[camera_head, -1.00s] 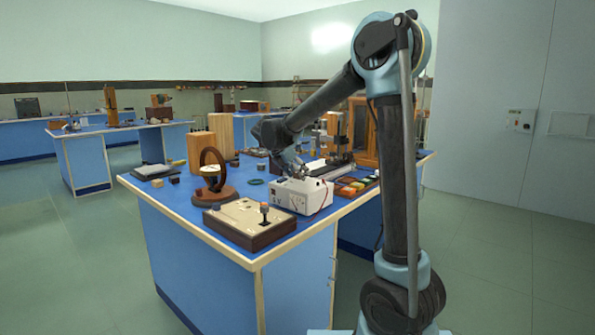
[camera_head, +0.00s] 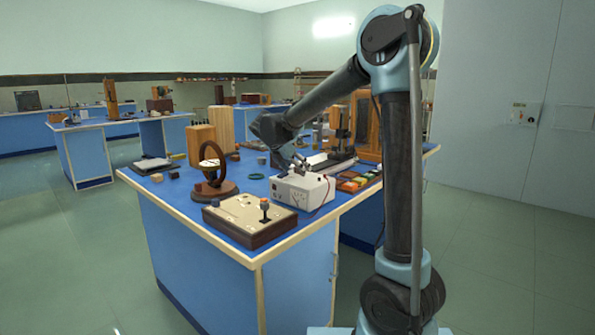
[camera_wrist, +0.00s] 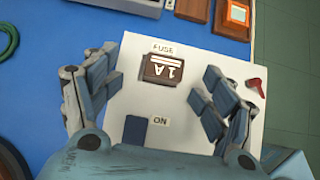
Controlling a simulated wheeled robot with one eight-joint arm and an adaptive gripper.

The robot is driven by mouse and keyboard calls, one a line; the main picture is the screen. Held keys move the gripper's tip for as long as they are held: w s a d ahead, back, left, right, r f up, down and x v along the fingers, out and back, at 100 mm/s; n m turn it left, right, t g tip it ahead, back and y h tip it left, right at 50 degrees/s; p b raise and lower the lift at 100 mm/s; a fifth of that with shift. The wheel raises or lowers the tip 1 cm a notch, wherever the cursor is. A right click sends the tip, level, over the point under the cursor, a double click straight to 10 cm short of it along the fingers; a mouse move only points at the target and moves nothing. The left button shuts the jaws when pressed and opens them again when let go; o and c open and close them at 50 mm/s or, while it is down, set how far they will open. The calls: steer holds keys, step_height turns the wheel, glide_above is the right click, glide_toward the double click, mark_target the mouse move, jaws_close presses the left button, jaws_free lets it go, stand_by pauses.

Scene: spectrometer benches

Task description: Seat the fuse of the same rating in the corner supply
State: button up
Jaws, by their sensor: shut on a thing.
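The corner supply is a white box (camera_head: 318,190) on the near bench; its top face (camera_wrist: 140,105) fills the middle of the wrist view, with "FUSE" and "ON" labels. A dark brown fuse (camera_wrist: 162,70) marked "1 A" shows just below the FUSE label, upside down. The finger contact does not show clearly. I cannot tell whether the fuse is in its socket or just above it. In the head view my gripper (camera_head: 300,165) is small above the supply.
A tray of coloured blocks (camera_head: 355,182) lies right of the supply. A panel with a knob (camera_head: 250,220) stands in front, and a ring on a wooden base (camera_head: 213,190) to the left. A red plug (camera_wrist: 257,86) is on the supply's right side.

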steer(key=v, duration=1.1)
steer(key=shift+s+a+r, duration=0.2)
steer(key=shift+s+r, duration=0.05)
steer(key=shift+c, duration=0.2)
steer(key=shift+d, duration=0.15)
steer(key=s+d+f+m, duration=0.1)
steer(key=d+m, duration=0.1)
steer(key=d, duration=0.2)
steer(key=s+d+m+g, duration=0.1)
steer(key=s+d+m, duration=0.1)
steer(key=d, duration=0.2)
steer(key=s+d+f+m, duration=0.1)
steer(key=s+d, duration=0.1)
steer(key=d, duration=0.2)
steer(key=shift+d+f+m+g, duration=0.2)
steer(key=shift+f+m+g, duration=0.1)
steer(key=shift+m, duration=0.1)
steer(key=s+d+f+m+g+y, duration=0.2)
steer(key=s+d+f+m, duration=0.4)
steer(key=s+d, duration=0.4)
steer(key=s+d+f+m+y, duration=0.1)
steer(key=s+d+f+m, duration=0.3)
steer(key=s+f+m, duration=0.4)
steer(key=s+d+f+m+y, duration=0.2)
steer(key=s+d+f+m, duration=0.2)
steer(key=s+f+m, duration=0.3)
steer(key=s+m, duration=0.1)
steer(key=s, duration=0.2)
steer(key=shift+f+g, duration=0.3)
steer(key=shift+f, duration=0.1)
